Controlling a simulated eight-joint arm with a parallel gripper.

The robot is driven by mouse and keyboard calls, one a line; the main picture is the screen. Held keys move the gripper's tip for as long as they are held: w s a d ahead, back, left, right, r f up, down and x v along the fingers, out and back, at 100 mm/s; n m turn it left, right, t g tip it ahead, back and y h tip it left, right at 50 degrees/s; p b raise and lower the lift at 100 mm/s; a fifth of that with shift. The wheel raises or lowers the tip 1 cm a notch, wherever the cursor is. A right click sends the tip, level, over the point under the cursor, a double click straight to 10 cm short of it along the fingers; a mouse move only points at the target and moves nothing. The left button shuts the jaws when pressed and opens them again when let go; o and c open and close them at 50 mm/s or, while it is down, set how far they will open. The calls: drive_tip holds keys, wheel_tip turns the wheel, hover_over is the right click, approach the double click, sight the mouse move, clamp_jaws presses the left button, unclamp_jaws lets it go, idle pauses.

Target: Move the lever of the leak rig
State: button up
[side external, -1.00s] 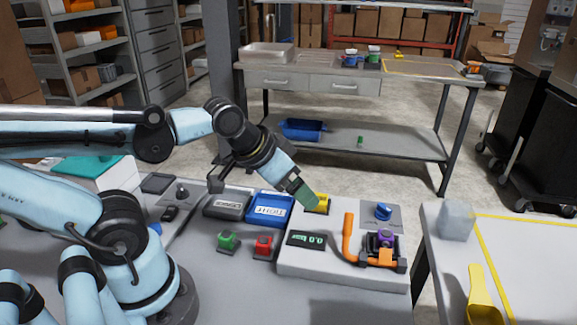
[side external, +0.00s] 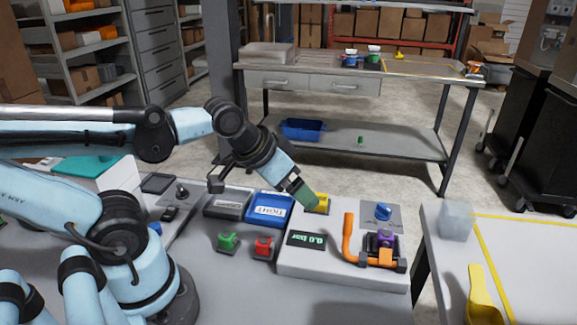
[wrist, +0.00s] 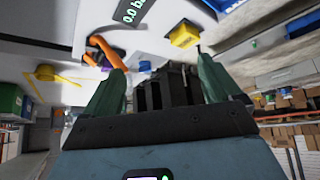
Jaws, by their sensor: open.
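The leak rig is a white raised block (side external: 340,278) on the bench, with a small dark display (side external: 307,240) reading 0.0 bar. An orange bent lever-like part (side external: 348,238) stands upright near the middle of the block, beside a purple-topped fitting (side external: 386,239). A blue knob (side external: 383,211) sits on a grey plate behind it, and a yellow block (side external: 321,203) is at the back left. My gripper (side external: 306,197) is by the yellow block; contact cannot be told. In the wrist view my gripper (wrist: 160,62) is open and empty, with the yellow block (wrist: 185,35) beyond the fingers and the orange part (wrist: 105,50) left.
A blue labelled box (side external: 270,209) and a grey one (side external: 228,205) lie left of the rig. Green (side external: 227,242) and red (side external: 263,247) switches stand in front of them. On the right table are a clear cube (side external: 456,221) and a yellow scoop (side external: 480,297).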

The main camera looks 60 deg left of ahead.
drive_tip(key=shift+w, duration=0.1)
drive_tip(key=c, duration=0.5)
drive_tip(key=shift+w+d+r+m, duration=0.15)
drive_tip(key=shift+d+r+m, duration=0.1)
drive_tip(key=shift+m, duration=0.15)
drive_tip(key=shift+c, duration=1)
drive_tip(key=w+m+g, duration=0.1)
drive_tip(key=w+d+r+m+g, duration=0.1)
drive_tip(key=d+r+m+g, duration=0.1)
drive_tip(key=m, duration=0.1)
drive_tip(key=shift+w+d+r+h, duration=0.1)
drive_tip(key=shift+w+d+h, duration=0.1)
drive_tip(key=shift+w+h, duration=0.15)
drive_tip(key=c, duration=1)
drive_tip(key=w+d+m+g, duration=0.1)
drive_tip(key=m, duration=0.1)
drive_tip(key=w+d+m+g, duration=0.1)
drive_tip(key=w+m, duration=0.1)
drive_tip(key=shift+d+r+m+g, duration=0.3)
drive_tip(key=shift+d+r, duration=0.05)
drive_tip(key=shift+r, duration=0.05)
clamp_jaws()
drive_tip(key=shift+w+d+m+g, duration=0.4)
drive_tip(key=shift+d+m+g, duration=0.15)
drive_tip(key=shift+m, duration=0.35)
